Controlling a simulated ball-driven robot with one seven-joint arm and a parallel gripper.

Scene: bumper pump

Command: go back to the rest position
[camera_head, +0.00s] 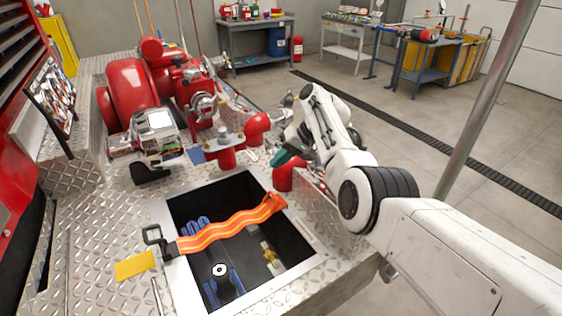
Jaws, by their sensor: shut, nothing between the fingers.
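My arm reaches in from the lower right in the head view. My gripper (284,160) is at its far end, beside the red pipe elbows at the right edge of the diamond-plate deck. Its dark green fingers are shut and hold nothing. The fingertips are small in the picture and close to the red pipework; I cannot tell whether they touch it.
A red pump (128,88) stands on the deck at the back left. An orange strap (232,226) crosses a dark open well with a metal rim (180,287). A grey pole (487,100) rises at the right. The concrete floor (440,150) beyond is largely clear.

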